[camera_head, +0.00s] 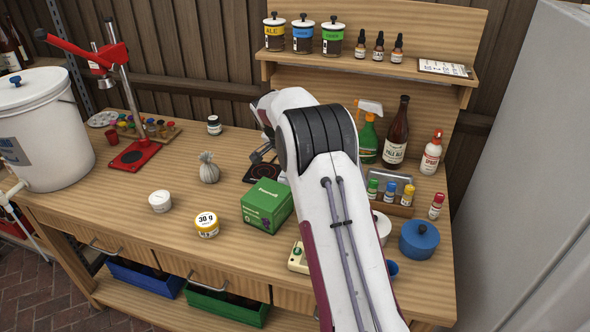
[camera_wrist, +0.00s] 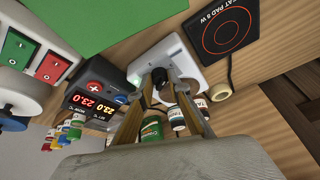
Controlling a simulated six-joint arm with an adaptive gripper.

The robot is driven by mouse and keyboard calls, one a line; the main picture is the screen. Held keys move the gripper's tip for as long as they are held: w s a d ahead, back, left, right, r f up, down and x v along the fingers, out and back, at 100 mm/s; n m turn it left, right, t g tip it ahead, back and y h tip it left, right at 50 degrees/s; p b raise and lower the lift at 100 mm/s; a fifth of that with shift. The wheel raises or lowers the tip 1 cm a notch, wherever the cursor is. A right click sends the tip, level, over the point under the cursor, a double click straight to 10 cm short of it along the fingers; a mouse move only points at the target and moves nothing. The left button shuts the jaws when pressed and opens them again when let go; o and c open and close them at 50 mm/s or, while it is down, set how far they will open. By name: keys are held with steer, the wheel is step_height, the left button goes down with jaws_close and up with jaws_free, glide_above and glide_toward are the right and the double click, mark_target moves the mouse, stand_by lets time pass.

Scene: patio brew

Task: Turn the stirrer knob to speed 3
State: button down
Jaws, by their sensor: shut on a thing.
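The white stirrer (camera_wrist: 190,62) shows in the wrist view as a pale box on the wooden bench, with its small dark knob (camera_wrist: 159,75) on the side facing me. The two fingers of my gripper (camera_wrist: 164,86) reach up from the bottom of the wrist view and close in on the knob from both sides. My gripper is shut on the knob. The fingers partly cover it, and I cannot read its speed setting. In the head view my arm hides the stirrer and most of my gripper.
A black heat pad (camera_wrist: 228,30) lies beside the stirrer. A controller with lit displays (camera_wrist: 94,103) and a switch box (camera_wrist: 36,55) stand to its left. A green box (camera_head: 267,205) stands left of my arm. Small bottles (camera_head: 390,192) crowd its right side.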

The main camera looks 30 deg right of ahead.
steer(key=c, duration=2.2)
jaws_free()
steer(key=shift+r, duration=0.15)
steer(key=shift+v, duration=0.9)
steer(key=s+a+r, duration=0.1)
steer(key=s+a, duration=0.1)
steer(key=a, duration=0.2)
steer(key=s+a, duration=0.2)
steer(key=a, duration=0.2)
steer(key=s+a+r, duration=0.1)
steer(key=s+a, duration=0.1)
steer(key=a, duration=0.2)
steer(key=shift+r, duration=0.3)
steer(key=shift+o, duration=0.5)
